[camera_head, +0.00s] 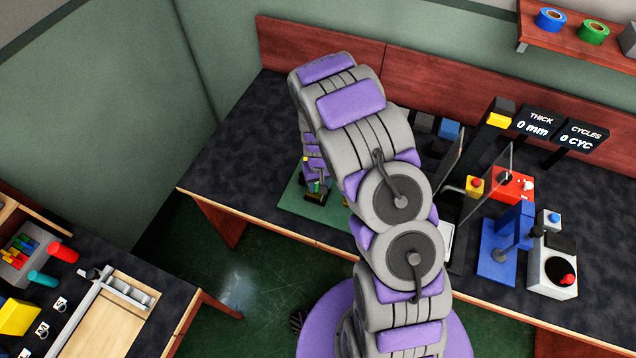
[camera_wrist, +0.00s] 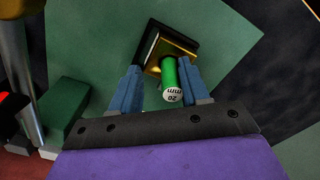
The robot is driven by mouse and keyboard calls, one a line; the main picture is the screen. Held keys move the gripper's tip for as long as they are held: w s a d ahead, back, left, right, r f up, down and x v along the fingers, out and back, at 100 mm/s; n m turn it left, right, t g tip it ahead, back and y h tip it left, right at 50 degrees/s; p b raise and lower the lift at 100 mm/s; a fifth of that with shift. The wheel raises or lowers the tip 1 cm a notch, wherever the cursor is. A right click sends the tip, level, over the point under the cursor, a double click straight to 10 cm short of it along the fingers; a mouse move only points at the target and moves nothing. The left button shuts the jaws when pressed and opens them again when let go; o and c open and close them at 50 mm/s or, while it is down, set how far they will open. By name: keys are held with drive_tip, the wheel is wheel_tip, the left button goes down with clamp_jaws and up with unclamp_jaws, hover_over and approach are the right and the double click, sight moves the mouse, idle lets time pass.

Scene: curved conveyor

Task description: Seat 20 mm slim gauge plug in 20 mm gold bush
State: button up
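In the wrist view the green slim gauge plug (camera_wrist: 169,77) has a white end cap marked 20 mm, facing the camera. Its far end meets the gold bush (camera_wrist: 178,47), which sits in a dark square block; I cannot tell how deep the plug goes. My gripper (camera_wrist: 160,72) has its two blue fingers on either side of the plug. A clear gap shows between the left finger and the plug; the right finger is close to it. In the head view my gripper (camera_head: 317,188) is low over the green mat, mostly behind my arm, and the bush is not distinguishable.
The green mat (camera_head: 292,200) lies on the dark bench. In the wrist view a green block (camera_wrist: 66,108) and a metal post (camera_wrist: 22,85) stand at the left. A blue press (camera_head: 497,262) and display signs (camera_head: 537,123) are at the right of the bench.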

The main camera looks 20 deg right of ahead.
drive_tip(key=shift+d, duration=0.35)
drive_tip(key=shift+a+r, duration=0.1)
drive_tip(key=shift+a, duration=0.6)
drive_tip(key=shift+a+r, duration=0.25)
drive_tip(key=shift+r, duration=0.2)
drive_tip(key=s+d+r+p, duration=0.1)
drive_tip(key=s+r, duration=0.2)
drive_tip(key=r, duration=0.7)
drive_tip(key=s+d+r+p, duration=0.1)
drive_tip(key=s+r, duration=0.2)
drive_tip(key=r, duration=0.7)
drive_tip(key=s+r, duration=0.5)
drive_tip(key=s, duration=0.4)
drive_tip(key=s+a+r+g, duration=0.1)
drive_tip(key=s+r, duration=0.4)
drive_tip(key=s, duration=0.4)
drive_tip(key=s+r, duration=0.5)
drive_tip(key=s, duration=0.5)
drive_tip(key=shift+a+g, duration=0.15)
drive_tip(key=shift+g, duration=0.25)
drive_tip(key=shift+r, duration=0.1)
